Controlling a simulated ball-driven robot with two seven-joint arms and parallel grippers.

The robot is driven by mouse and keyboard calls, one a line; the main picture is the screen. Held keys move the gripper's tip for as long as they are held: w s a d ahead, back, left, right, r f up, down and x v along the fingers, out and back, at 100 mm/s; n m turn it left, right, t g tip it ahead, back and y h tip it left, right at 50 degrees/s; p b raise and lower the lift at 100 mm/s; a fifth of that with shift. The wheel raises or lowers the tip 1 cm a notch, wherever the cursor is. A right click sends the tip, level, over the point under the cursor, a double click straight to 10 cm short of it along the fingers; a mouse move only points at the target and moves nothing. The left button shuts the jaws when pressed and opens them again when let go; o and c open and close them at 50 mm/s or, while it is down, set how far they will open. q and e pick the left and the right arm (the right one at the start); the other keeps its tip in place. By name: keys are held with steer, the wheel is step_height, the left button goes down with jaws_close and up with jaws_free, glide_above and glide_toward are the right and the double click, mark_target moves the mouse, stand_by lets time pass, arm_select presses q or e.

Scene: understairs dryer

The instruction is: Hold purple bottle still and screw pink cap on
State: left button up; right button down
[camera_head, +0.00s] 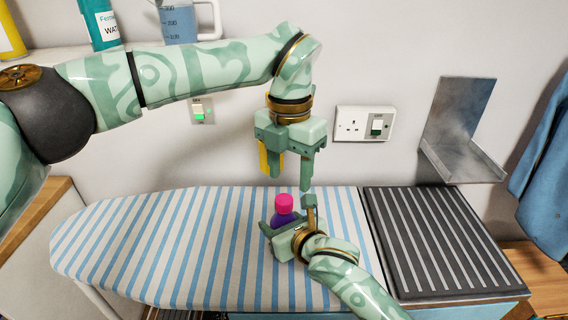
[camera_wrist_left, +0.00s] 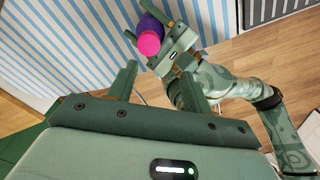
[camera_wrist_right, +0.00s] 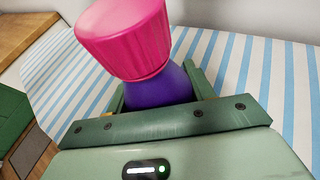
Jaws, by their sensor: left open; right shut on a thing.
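The purple bottle (camera_head: 282,218) stands on the striped ironing board (camera_head: 150,245). The pink cap (camera_head: 284,203) sits on top of the bottle; it looks slightly tilted in the right wrist view (camera_wrist_right: 125,38), and I cannot tell how tightly it sits. My right gripper (camera_head: 288,215) is shut on the bottle's body (camera_wrist_right: 160,88), below the cap. My left gripper (camera_head: 291,180) is open and empty, pointing down above the bottle and apart from the cap. In the left wrist view, the cap (camera_wrist_left: 149,43) shows beyond the open fingers.
A dark ribbed mat (camera_head: 440,245) lies right of the board, below a metal wall bracket (camera_head: 460,135). A wall socket (camera_head: 363,124) is behind. A shelf at upper left holds a jug (camera_head: 180,22) and a teal container (camera_head: 100,25). The board's left side is clear.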

mark_target(284, 198)
arm_select(q)
steer(key=n, duration=0.2)
steer(key=w+n, duration=0.1)
steer(key=n, duration=0.2)
steer(key=a+n, duration=0.1)
steer(key=n, duration=0.1)
steer(key=shift+w+r+t, duration=0.2)
steer(key=shift+w+t, duration=0.1)
steer(key=shift+w, duration=0.05)
steer(key=shift+f, duration=4)
steer(key=c, duration=1)
steer(key=shift+c, duration=0.2)
steer(key=o, duration=1.2)
